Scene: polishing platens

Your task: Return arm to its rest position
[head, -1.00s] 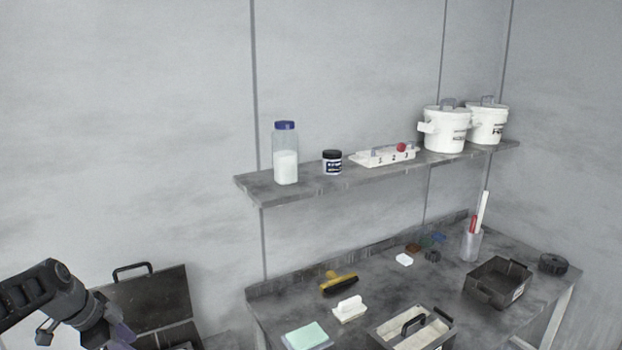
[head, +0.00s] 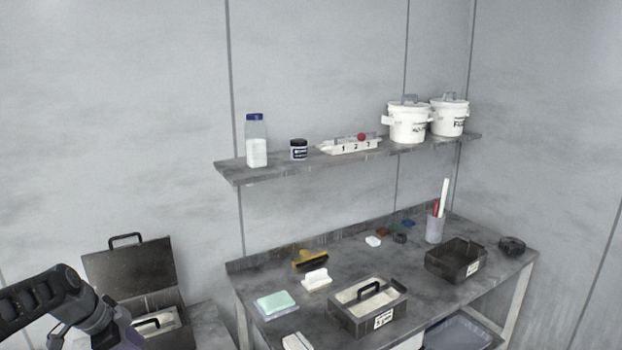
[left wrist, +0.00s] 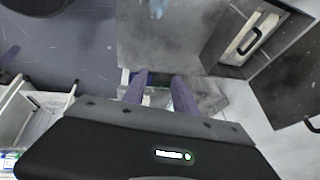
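My left arm comes in at the lower left of the head view. Its gripper (head: 128,338) is at the bottom edge there, in front of the open dark case (head: 128,272), and is mostly cut off or hidden. In the left wrist view the two purple fingers of my left gripper (left wrist: 160,88) stand apart with nothing held between them. The floor and a grey surface show beyond them. The case also shows at the upper right of the wrist view (left wrist: 222,38), to the side of the fingers. My right arm and gripper are in neither view.
The workbench (head: 345,262) holds a handled box (head: 388,318), a dark tray (head: 455,262), a teal pad (head: 277,302) and a yellow-and-black tool (head: 309,260). The shelf (head: 290,166) above carries a jar (head: 257,150) and white buckets (head: 407,125). An open container (left wrist: 35,118) shows in the wrist view.

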